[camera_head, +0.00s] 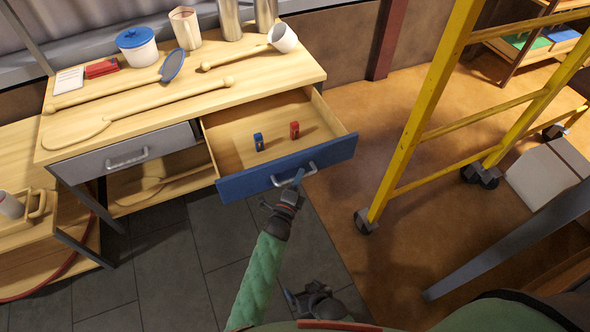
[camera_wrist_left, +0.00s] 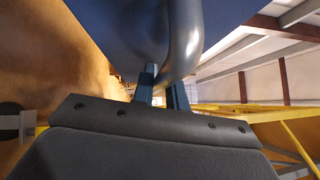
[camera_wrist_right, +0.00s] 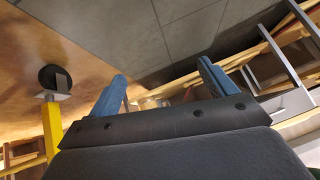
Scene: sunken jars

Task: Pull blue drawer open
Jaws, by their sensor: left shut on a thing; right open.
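The blue drawer (camera_head: 235,186) stands open, pulled well out of the wooden workbench. Its silver handle (camera_head: 308,171) is on the blue front. A small blue item (camera_head: 258,141) and a small red item (camera_head: 294,130) stand inside it. My left gripper (camera_head: 296,182) is at the handle, shut on it; the left wrist view shows its blue fingers (camera_wrist_left: 162,92) at the curved metal handle (camera_wrist_left: 186,40). My right gripper (camera_head: 297,296) is low in the head view, away from the drawer. In the right wrist view its blue fingers (camera_wrist_right: 162,90) are spread with nothing between them.
The grey drawer (camera_head: 125,155) to the left is closed. The bench top holds a blue-lidded jar (camera_head: 137,48), long wooden utensils and metal canisters. A yellow ladder (camera_head: 418,110) on wheels stands right of the drawer. Dark floor tiles (camera_head: 160,262) are clear in front of the bench.

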